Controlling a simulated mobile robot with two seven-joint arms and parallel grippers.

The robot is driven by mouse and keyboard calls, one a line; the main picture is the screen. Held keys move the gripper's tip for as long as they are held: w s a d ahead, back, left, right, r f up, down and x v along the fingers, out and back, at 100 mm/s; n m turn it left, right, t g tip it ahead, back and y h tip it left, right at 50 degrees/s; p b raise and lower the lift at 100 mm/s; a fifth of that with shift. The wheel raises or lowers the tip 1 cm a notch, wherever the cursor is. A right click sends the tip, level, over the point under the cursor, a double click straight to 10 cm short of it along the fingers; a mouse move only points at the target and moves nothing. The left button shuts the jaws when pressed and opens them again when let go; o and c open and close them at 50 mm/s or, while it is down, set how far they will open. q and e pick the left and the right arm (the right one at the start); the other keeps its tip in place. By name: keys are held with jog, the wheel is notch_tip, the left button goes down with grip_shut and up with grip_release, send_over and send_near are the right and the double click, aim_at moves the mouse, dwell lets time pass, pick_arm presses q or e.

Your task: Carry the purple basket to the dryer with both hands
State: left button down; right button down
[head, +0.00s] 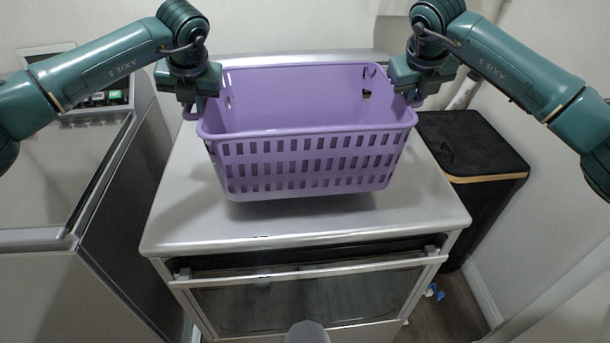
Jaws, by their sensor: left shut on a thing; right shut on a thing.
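The purple basket (310,163) is upright at the middle of the head view, over the light grey top of the dryer (270,222). I cannot tell whether its base touches the top or hangs just above it. The inside that shows looks empty. My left gripper (196,104) is shut on the left end of the basket's rim. My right gripper (411,96) is shut on the right end of the rim. The fingertips are partly hidden by the gripper bodies. The dryer has a dark glass front door with a bar handle (310,272).
A grey topload washer (60,190) with a control panel stands to the left, close to the dryer. A black bin with a wooden band (475,150) stands to the right. Small blue and white items (433,292) lie on the floor at right. Walls close off the back and right.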

jog(key=shift+a, duration=0.1)
pick_arm(q)
jog(key=shift+f, duration=0.1)
pick_arm(e)
jog(key=shift+f, duration=0.1)
